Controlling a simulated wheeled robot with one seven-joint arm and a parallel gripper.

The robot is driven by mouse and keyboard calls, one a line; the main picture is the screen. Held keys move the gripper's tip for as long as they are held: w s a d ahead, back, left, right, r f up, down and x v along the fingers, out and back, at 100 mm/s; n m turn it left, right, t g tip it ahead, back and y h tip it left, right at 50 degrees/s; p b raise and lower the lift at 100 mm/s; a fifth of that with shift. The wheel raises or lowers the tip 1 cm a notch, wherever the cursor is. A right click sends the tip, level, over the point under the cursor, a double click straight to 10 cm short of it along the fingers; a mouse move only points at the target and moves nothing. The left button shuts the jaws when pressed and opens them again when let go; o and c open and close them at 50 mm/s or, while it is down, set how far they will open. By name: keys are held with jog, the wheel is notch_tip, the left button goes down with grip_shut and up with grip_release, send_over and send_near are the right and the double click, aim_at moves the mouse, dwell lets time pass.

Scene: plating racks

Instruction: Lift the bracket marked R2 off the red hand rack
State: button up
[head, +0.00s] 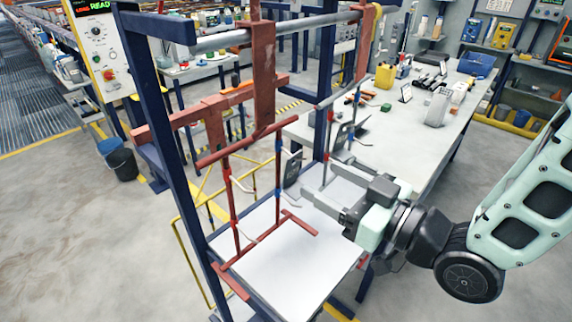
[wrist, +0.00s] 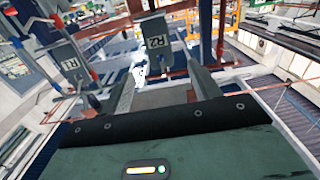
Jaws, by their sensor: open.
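The bracket marked R2 (wrist: 156,43) is a grey plate with dark lettering, beyond and between my fingertips in the wrist view. A gap shows between it and the fingers. A second grey bracket marked R1 (wrist: 72,62) hangs to its left. In the head view the red hand rack (head: 232,205) hangs in the blue frame. Two grey plates (head: 292,168) (head: 342,137) show there, near the rack and my gripper, but their marks are unreadable. My gripper (head: 318,176) is open and empty, with its fingers reaching left toward the rack. Its fingers also show in the wrist view (wrist: 165,84).
The blue frame's posts (head: 165,130) and top rail (head: 250,35) surround the rack. A white tray (head: 275,268) lies below. A long grey worktable (head: 405,135) with tools and boxes stands behind my gripper. Open floor (head: 70,220) lies at the left.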

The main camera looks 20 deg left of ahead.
jog(key=p+x, duration=0.3)
jog(key=x, duration=0.6)
jog(key=shift+a, duration=0.4)
jog(key=shift+w, duration=0.15)
jog(key=c, duration=1.1)
jog(key=o, duration=0.4)
jog(key=shift+c, duration=0.2)
jog(key=c, duration=0.3)
jog(key=shift+r, duration=0.1)
jog(key=shift+c, duration=0.2)
